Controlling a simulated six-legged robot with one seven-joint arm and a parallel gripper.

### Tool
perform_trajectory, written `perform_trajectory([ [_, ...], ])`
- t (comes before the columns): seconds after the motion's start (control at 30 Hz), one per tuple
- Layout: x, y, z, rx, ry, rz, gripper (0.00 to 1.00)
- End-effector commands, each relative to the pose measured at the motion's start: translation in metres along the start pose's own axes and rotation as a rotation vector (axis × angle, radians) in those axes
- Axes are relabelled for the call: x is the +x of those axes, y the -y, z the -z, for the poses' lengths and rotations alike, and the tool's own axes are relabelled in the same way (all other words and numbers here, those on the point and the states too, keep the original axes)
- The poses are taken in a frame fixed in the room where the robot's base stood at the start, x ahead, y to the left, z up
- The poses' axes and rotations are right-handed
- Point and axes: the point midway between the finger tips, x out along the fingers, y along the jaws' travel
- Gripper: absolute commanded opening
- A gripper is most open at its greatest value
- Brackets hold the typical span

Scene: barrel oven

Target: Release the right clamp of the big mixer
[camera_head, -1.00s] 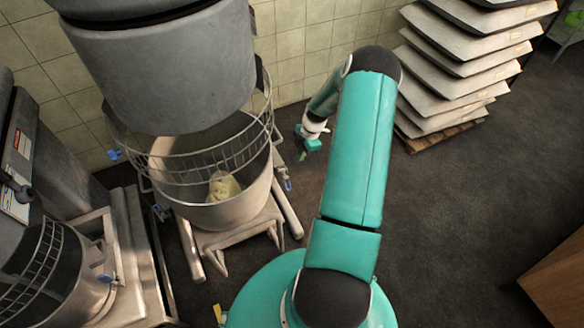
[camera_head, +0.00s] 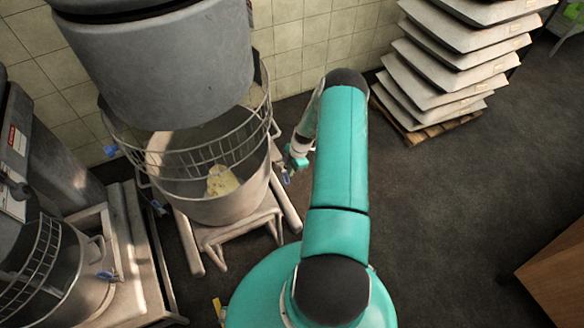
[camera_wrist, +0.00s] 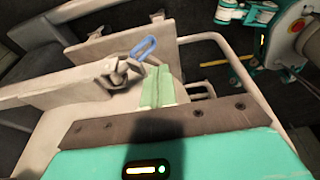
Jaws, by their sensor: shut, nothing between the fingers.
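The big mixer has a grey head (camera_head: 165,75) above a metal bowl (camera_head: 225,207) with a wire guard (camera_head: 190,158) and pale dough inside. The right clamp (camera_head: 285,179), with a blue handle, is at the bowl's right side. In the wrist view its blue loop handle (camera_wrist: 145,47) sticks up beside a metal bracket (camera_wrist: 118,75). My gripper (camera_head: 297,160) is just above and right of that clamp in the head view. In the wrist view its green fingertips (camera_wrist: 158,85) are together and empty, below and slightly right of the blue loop, apparently not gripping it.
A smaller mixer's bowl (camera_head: 70,270) with blue handles stands at the lower left. Another blue handle (camera_head: 157,208) is at the big bowl's left side. Stacked trays (camera_head: 450,60) stand on a pallet at the upper right.

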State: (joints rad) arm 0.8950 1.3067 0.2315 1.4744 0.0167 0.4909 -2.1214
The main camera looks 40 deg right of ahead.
Motion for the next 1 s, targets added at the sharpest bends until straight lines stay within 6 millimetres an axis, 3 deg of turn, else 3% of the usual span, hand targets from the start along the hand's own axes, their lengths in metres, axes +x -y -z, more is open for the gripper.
perform_trajectory([
  [0.47, 0.005, 0.005, -0.002, -0.011, -0.003, -0.051, 0.00],
  [0.8, 0.021, 0.010, -0.006, -0.061, -0.004, -0.244, 0.00],
  [1.0, 0.035, 0.012, -0.009, -0.066, -0.002, -0.246, 0.00],
])
